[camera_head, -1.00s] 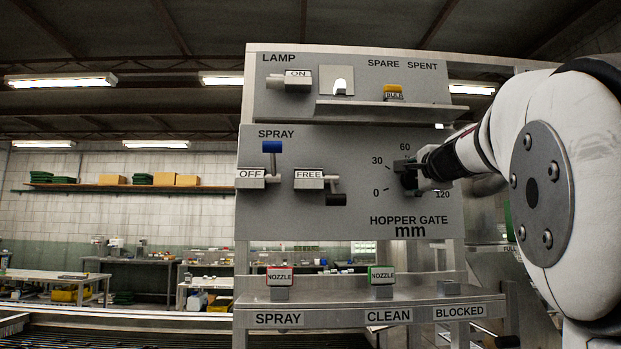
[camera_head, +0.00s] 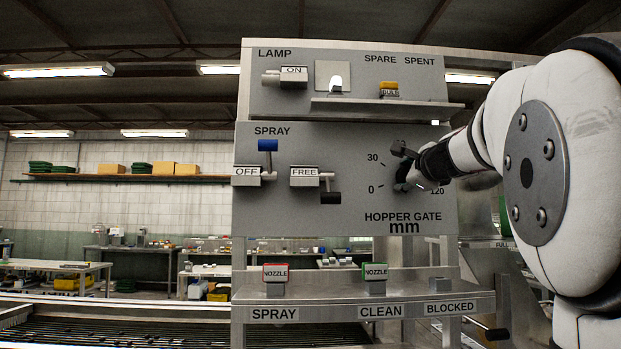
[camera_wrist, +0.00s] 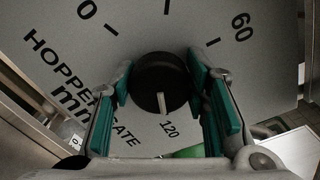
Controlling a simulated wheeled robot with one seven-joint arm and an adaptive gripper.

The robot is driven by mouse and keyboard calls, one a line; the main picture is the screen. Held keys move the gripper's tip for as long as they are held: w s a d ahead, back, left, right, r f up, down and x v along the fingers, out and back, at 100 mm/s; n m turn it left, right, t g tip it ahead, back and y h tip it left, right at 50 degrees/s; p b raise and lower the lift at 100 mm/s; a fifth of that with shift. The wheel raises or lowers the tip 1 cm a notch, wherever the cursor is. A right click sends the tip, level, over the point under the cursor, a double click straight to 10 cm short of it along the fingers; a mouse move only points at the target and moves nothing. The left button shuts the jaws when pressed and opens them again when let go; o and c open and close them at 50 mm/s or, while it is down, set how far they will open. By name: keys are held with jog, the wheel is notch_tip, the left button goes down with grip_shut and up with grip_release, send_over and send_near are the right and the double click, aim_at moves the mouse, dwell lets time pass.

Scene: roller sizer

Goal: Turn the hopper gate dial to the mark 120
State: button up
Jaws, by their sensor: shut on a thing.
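The hopper gate dial is a round black knob (camera_wrist: 160,82) with a white pointer line, seen in the middle of the wrist view. Its pointer is directed down in that view, toward the label 120 (camera_wrist: 169,128), close to its left side. My gripper (camera_wrist: 162,88) has its teal-padded fingers on both sides of the knob and is shut on it. In the head view my gripper (camera_head: 404,172) is at the dial on the panel (camera_head: 330,220), turned at a slant. It hides most of the dial and the label 60 there.
Left of the dial are a spray lever with a blue end (camera_head: 268,146) and a lever marked FREE (camera_head: 305,177). A shelf (camera_head: 380,105) with a yellow bulb block (camera_head: 389,89) juts out above. Nozzle blocks (camera_head: 276,272) stand on a ledge below.

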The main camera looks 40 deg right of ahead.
jog(key=shift+f, duration=0.1)
jog(key=o, duration=1.1)
jog(key=shift+o, duration=0.2)
jog(key=v, duration=1.2)
jog(key=shift+d, duration=0.1)
